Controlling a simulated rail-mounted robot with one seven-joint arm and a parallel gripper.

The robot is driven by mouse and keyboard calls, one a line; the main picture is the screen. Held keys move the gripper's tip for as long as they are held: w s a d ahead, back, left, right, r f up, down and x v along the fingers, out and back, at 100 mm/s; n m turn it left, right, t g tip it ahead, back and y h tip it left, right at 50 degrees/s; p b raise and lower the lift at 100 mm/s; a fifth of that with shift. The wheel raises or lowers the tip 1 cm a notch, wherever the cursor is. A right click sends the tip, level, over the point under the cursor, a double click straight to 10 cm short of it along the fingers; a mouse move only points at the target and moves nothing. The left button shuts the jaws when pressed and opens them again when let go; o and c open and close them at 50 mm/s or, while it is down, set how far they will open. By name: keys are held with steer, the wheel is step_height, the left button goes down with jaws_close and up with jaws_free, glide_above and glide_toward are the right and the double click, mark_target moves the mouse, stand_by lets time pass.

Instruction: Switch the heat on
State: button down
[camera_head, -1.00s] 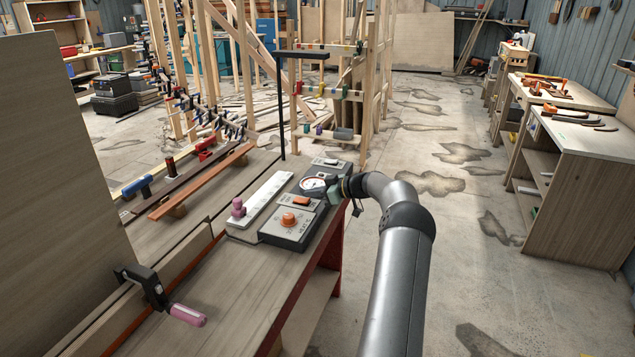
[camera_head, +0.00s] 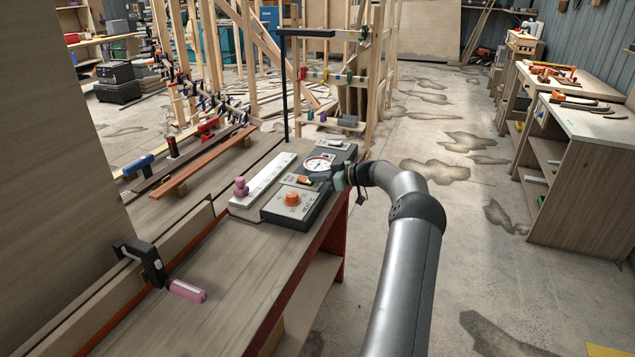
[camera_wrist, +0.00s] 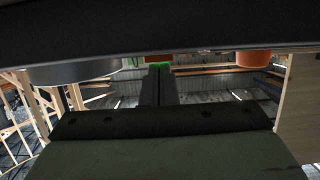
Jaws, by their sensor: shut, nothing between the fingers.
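The dark control box (camera_head: 311,212) stands on the bench edge, with a round white gauge (camera_head: 317,164), an orange knob (camera_head: 292,198) and a small switch (camera_head: 303,180) between them. The switch shows orange and green. In the wrist view, green (camera_wrist: 158,66) shows right at the fingertips, with the gauge's grey side (camera_wrist: 70,72) left and the orange knob (camera_wrist: 258,60) right. My gripper (camera_head: 321,181) reaches in from the box's right side, fingers shut together and empty, at the switch; it also shows in the wrist view (camera_wrist: 158,74). I cannot tell whether they touch.
A pale strip with a pink knob (camera_head: 241,187) lies left of the box. A clamp with a pink handle (camera_head: 187,291) sits at the front left. A black post (camera_head: 284,95) rises behind. The floor right of the bench is open.

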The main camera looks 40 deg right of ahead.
steer(key=shift+r, duration=0.4)
step_height(320, 180, up, 3)
steer(key=shift+s+d+f+b, duration=0.1)
steer(key=shift+s+b, duration=0.05)
steer(key=shift+b, duration=0.65)
steer(key=f+b+v, duration=0.1)
steer(key=v, duration=0.9)
steer(key=shift+s+b, duration=0.25)
steer(key=shift+b, duration=0.1)
steer(key=shift+w+f, duration=0.1)
steer(key=shift+f, duration=0.05)
